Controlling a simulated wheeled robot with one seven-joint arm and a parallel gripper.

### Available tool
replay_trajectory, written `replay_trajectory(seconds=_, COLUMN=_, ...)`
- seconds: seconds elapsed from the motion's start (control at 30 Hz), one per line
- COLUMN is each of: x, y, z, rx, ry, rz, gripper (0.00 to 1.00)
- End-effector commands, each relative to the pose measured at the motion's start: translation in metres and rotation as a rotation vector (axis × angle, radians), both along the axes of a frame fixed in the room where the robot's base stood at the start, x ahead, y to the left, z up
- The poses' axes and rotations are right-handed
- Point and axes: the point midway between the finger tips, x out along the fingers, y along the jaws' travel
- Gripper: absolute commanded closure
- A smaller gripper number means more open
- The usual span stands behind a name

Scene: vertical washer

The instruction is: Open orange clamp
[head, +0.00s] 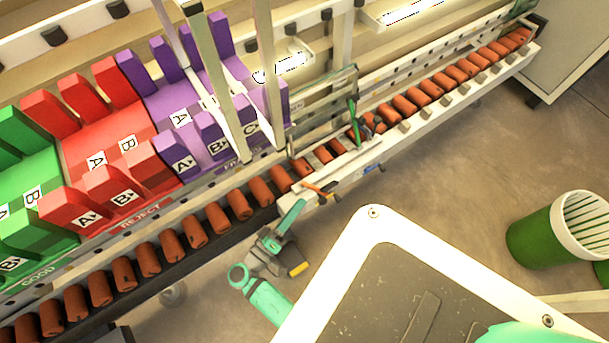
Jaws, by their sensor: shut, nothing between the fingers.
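The orange clamp (318,189) is a small orange lever with a dark end, at the near edge of the conveyor in the middle of the head view. It lies roughly along the rail and slopes down to the right. My gripper (297,207), dark with teal parts, is just below and left of the clamp. It is shut and holds nothing. A small gap seems to lie between it and the clamp, but contact is hard to judge from this angle.
A conveyor (440,110) carries several brown cylinders diagonally across the view. A green clamp (353,120) and a blue clamp (373,169) are close on the right. White posts (270,80) and purple bins (185,105) stand behind. A green basket (545,235) stands on open floor.

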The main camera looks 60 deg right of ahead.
Motion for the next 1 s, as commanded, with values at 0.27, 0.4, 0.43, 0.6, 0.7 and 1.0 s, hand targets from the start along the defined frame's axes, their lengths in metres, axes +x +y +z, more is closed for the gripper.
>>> replay_trajectory(seconds=0.27, x=0.005, y=0.035, z=-0.005, rx=-0.004, ry=-0.006, rz=0.001, gripper=1.00)
replay_trajectory(seconds=0.4, x=0.004, y=0.039, z=-0.006, rx=-0.005, ry=-0.006, rz=-0.003, gripper=1.00)
replay_trajectory(seconds=0.43, x=0.004, y=0.040, z=-0.006, rx=-0.005, ry=-0.006, rz=-0.004, gripper=1.00)
replay_trajectory(seconds=0.6, x=0.004, y=0.040, z=-0.006, rx=-0.006, ry=-0.007, rz=-0.005, gripper=1.00)
replay_trajectory(seconds=0.7, x=0.004, y=0.040, z=-0.006, rx=-0.006, ry=-0.007, rz=-0.005, gripper=1.00)
replay_trajectory(seconds=1.0, x=0.005, y=0.040, z=-0.006, rx=-0.004, ry=-0.007, rz=-0.001, gripper=1.00)
